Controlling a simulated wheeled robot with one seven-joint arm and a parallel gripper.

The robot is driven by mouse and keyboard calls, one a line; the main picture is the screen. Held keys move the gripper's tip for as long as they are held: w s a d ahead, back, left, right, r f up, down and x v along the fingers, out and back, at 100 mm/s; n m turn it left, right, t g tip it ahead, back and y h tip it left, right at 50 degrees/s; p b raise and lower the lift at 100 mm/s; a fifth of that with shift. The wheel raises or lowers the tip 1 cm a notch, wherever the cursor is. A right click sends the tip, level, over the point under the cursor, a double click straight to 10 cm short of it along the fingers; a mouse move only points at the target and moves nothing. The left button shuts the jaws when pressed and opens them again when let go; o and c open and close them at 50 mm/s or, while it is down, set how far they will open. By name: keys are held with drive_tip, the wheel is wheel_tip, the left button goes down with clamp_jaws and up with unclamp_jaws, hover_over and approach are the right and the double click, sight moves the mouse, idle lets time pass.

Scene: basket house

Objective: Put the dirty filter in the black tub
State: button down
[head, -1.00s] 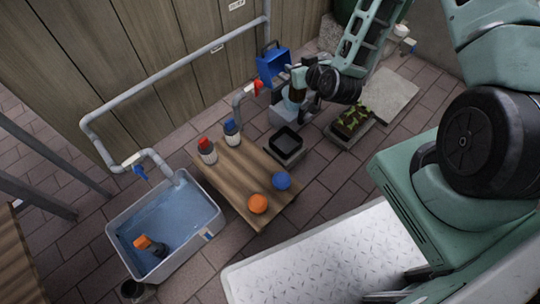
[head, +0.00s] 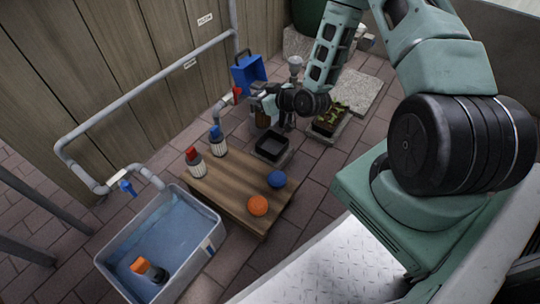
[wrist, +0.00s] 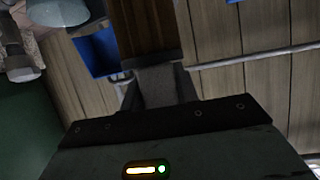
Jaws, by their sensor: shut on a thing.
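The black tub (head: 286,146) is a square, open tray on a low grey stand behind the wooden table in the head view. It looks empty. My gripper (head: 262,108) is above and behind the tub, a little to its left. It is shut on a dark brown filter (head: 262,119), which hangs upright below the fingers and apart from the tub. In the wrist view the brown filter (wrist: 147,30) extends beyond the grey finger (wrist: 160,88). The far finger's contact with it is hidden.
A water basin (head: 212,240) is at left. A blue bin (head: 248,74), red-handled tap (head: 237,95) and planter (head: 330,119) are near my gripper.

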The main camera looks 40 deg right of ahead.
drive_tip(key=d+f+n+y+b, duration=0.1)
drive_tip(key=d+f+b, duration=0.2)
drive_tip(key=f+b, duration=0.6)
wheel_tip(320, 180, down, 6)
drive_tip(key=shift+s+f+n+g, duration=0.15)
drive_tip(key=shift+s+n+g, duration=0.15)
drive_tip(key=shift+f+b, duration=0.2)
drive_tip(key=shift+b, duration=0.1)
drive_tip(key=c, duration=1.1)
unclamp_jaws()
drive_tip(key=shift+o, duration=0.2)
